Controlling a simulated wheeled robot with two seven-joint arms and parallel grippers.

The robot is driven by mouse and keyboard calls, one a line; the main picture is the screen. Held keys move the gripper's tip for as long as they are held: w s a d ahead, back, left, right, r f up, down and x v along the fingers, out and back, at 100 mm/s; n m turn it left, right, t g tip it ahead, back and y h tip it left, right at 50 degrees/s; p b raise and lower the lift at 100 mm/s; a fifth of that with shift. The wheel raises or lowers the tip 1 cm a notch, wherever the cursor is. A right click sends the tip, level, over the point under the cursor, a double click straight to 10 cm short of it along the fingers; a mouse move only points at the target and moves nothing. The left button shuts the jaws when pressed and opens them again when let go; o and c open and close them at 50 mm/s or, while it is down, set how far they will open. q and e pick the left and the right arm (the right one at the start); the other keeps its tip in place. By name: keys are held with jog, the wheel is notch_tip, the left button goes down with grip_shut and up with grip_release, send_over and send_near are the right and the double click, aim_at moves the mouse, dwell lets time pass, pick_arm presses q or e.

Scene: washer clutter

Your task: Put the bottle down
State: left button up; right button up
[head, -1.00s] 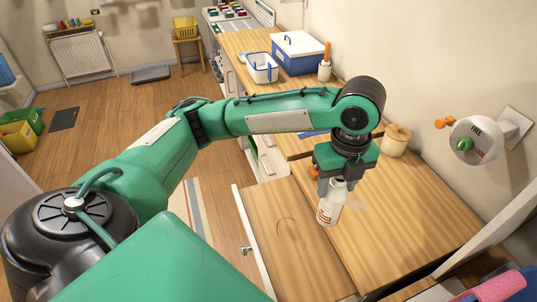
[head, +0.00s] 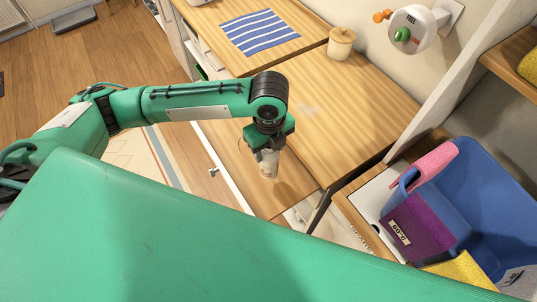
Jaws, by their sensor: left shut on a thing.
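The bottle (head: 268,171) is small and whitish. It hangs upright below my left gripper (head: 267,156), whose fingers are shut on its upper part and hide much of it. In the head view it is over the wooden panel (head: 286,203) that extends in front of the counter. I cannot tell whether its base touches the panel. My right gripper is not in view.
The wooden counter (head: 345,115) is largely clear. A blue bin (head: 485,205) with colored cloths stands at right.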

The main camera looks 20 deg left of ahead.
pick_arm(q)
jog(key=shift+f, duration=0.7)
notch_tip(320, 180, down, 4)
jog(key=shift+p, duration=0.45)
jog(key=shift+f, duration=0.2)
jog(key=o, duration=1.4)
jog(key=shift+r, duration=0.2)
notch_tip(320, 180, up, 12)
jog(key=b, duration=0.3)
